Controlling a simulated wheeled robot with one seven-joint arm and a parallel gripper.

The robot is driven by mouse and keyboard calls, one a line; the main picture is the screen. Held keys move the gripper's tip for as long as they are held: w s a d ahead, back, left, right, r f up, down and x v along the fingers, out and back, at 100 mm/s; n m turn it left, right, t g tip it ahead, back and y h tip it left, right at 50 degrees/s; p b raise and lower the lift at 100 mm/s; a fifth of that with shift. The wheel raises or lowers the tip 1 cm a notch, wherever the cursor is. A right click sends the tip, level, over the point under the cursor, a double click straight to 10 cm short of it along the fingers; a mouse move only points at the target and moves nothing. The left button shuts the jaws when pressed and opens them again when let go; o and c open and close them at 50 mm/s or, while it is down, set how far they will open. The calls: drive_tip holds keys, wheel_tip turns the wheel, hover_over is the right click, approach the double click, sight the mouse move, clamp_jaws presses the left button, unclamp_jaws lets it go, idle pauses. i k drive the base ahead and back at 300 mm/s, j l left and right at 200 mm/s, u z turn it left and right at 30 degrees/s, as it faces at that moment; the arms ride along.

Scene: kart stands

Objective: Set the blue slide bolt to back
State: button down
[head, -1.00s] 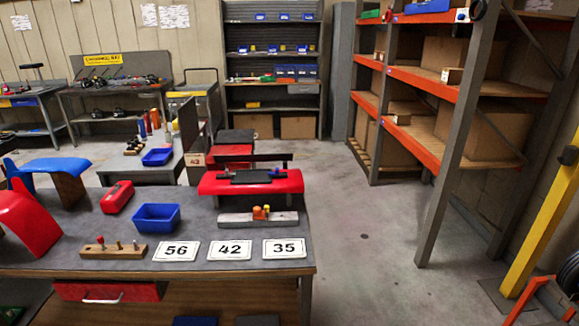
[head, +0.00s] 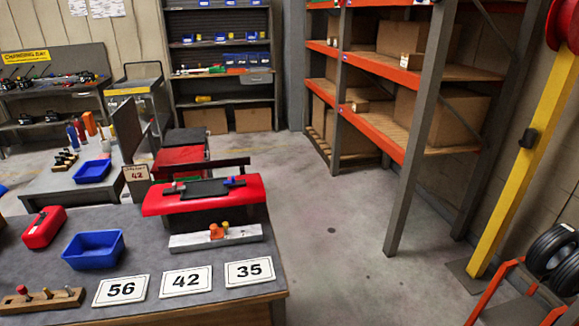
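A red bodywork piece (head: 155,204) with a black plate (head: 205,188) on top stands at the back of the near bench. A small blue part (head: 236,181), which looks like the blue slide bolt, sits at the right end of the black plate. A smaller dark and reddish fitting (head: 174,188) is at the plate's left end. The blue part is too small to tell which position it is in. My gripper is not in view.
The near bench (head: 40,262) holds a grey block with orange knobs (head: 216,236), a blue bin (head: 93,250), a red case (head: 43,227), a wooden peg block (head: 42,299) and number cards (head: 186,282). Open floor (head: 345,255) lies right, before shelving (head: 400,150) and a yellow post (head: 515,150).

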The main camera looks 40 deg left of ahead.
sight(233, 181)
drive_tip(key=i, duration=0.55)
drive_tip(key=i+u, duration=0.35)
drive_tip(key=i, duration=0.25)
drive_tip(key=i+l+u, duration=0.1)
drive_tip(key=i+u, duration=0.25)
drive_tip(key=i, duration=0.2)
drive_tip(key=i+l+u, duration=0.35)
drive_tip(key=i, duration=0.2)
drive_tip(key=i+j+u, duration=0.2)
drive_tip(key=i+u, duration=0.15)
drive_tip(key=i, duration=0.35)
drive_tip(key=i+u, duration=0.4)
drive_tip(key=i, duration=0.35)
drive_tip(key=i+l+u, duration=0.2)
drive_tip(key=i+u, duration=0.15)
drive_tip(key=i, duration=0.35)
drive_tip(key=i+j+u, duration=0.15)
drive_tip(key=i+u, duration=1)
drive_tip(key=i+l+u, duration=0.25)
drive_tip(key=i+u, duration=0.15)
drive_tip(key=i+j+u, duration=0.15)
drive_tip(key=i+u, duration=0.35)
drive_tip(key=i, duration=0.25)
drive_tip(key=u, duration=4)
